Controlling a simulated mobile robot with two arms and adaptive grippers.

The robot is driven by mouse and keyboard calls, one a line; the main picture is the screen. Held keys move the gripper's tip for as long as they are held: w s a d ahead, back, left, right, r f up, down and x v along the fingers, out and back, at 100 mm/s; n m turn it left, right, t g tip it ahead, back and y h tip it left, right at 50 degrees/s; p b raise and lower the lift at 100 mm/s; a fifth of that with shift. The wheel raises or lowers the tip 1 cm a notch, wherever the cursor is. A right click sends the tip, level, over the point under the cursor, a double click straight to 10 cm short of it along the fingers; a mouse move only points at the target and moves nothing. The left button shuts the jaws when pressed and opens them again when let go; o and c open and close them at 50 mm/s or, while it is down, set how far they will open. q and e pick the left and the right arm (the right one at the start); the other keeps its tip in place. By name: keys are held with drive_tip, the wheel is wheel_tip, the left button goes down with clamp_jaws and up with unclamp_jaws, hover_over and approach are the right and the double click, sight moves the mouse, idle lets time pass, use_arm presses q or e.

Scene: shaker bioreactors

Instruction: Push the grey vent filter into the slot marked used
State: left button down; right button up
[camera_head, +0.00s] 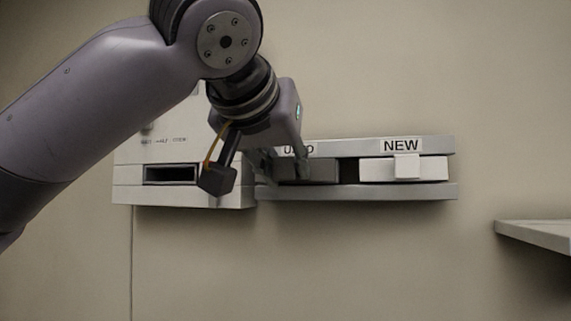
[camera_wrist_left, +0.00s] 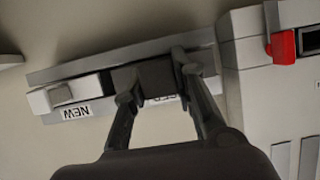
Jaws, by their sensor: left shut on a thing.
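The grey vent filter (camera_head: 322,171) is a dark block in the slot under the USED label (camera_head: 296,151), at the left of the wall rack. My left gripper (camera_head: 285,167) is at this slot, partly covering the filter and the label. In the left wrist view, which shows the rack upside down, the grey filter (camera_wrist_left: 156,77) sits between the two fingertips of my left gripper (camera_wrist_left: 157,80), which is shut on it. How deep the filter sits in the slot is hard to tell. My right gripper is not in view.
A white filter (camera_head: 430,168) with a square knob sits under the NEW label (camera_head: 401,145), right of a dark gap. A pale wall unit (camera_head: 130,190) with a dark opening adjoins the rack's left end. A red part (camera_wrist_left: 282,47) shows there. A shelf (camera_head: 535,233) juts in at right.

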use_arm(q)
drive_tip(key=shift+w+d+p, duration=0.2)
drive_tip(key=shift+w+p, duration=0.15)
drive_tip(key=shift+w, duration=0.3)
drive_tip(key=shift+w+d+p, duration=0.2)
drive_tip(key=shift+w+p, duration=0.1)
drive_tip(key=shift+w, duration=0.3)
idle(1.0)
drive_tip(key=c, duration=1.2)
unclamp_jaws()
drive_tip(key=shift+c, duration=0.2)
drive_tip(key=v, duration=1.2)
drive_tip(key=shift+r, duration=0.1)
